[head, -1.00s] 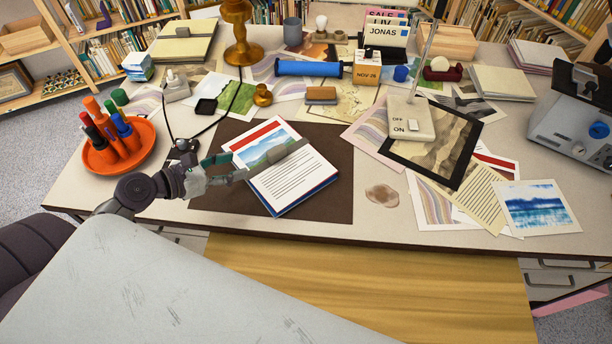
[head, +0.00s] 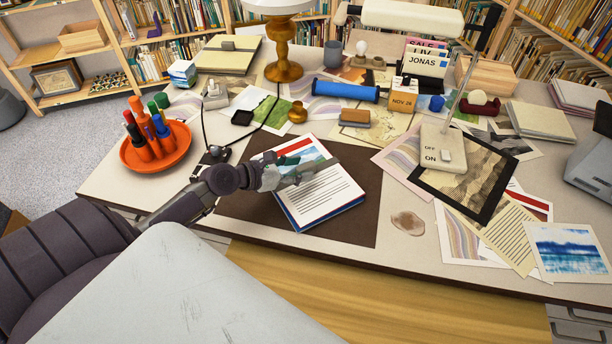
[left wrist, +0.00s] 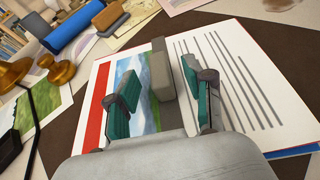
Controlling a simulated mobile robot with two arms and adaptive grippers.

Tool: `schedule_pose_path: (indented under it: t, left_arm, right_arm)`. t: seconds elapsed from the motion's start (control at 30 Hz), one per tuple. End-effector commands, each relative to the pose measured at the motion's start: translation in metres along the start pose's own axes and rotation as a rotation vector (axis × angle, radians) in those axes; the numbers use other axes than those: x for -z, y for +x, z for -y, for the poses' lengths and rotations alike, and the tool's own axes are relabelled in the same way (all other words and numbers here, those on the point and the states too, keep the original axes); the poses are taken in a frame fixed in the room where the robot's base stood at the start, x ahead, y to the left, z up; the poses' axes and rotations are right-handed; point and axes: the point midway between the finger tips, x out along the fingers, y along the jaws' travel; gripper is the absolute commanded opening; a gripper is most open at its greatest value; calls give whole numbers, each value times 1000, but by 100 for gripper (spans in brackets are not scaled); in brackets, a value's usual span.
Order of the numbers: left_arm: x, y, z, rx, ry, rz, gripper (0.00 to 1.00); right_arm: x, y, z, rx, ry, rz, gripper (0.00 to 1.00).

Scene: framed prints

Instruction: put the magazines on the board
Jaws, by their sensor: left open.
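A small stack of magazines (head: 325,196) lies on the dark brown board (head: 358,226). Its top sheet has a red band, a landscape picture and lines of text; blue edges show below. In the left wrist view the top magazine (left wrist: 225,60) fills much of the picture. A raised grey block (left wrist: 160,70) runs across it. My left gripper (head: 284,175) is over the stack's left part. In the left wrist view its two teal-padded fingers (left wrist: 163,88) are apart, with the grey block between and beyond them. Contact with the block cannot be told. My right gripper is out of view.
An orange pen tray (head: 168,158) stands left of the board. A black cable (head: 206,132) runs behind my left arm. Loose prints cover the right side.

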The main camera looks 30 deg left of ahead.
Motion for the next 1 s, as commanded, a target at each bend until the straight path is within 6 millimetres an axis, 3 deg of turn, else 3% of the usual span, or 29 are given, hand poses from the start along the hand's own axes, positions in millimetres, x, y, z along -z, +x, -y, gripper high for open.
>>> schedule_pose_path:
  t: [0.17,0.43,0.77,1.0]
  left_arm:
    - [-1,23,-1,0,0,1,52]
    - [0,27,0,0,0,-1,52]
    - [0,26,0,0,0,-1,0]
    - [0,26,0,0,0,-1,0]
  right_arm:
    - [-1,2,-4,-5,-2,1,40]
    - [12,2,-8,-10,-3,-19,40]
    - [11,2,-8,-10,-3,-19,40]
    - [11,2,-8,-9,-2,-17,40]
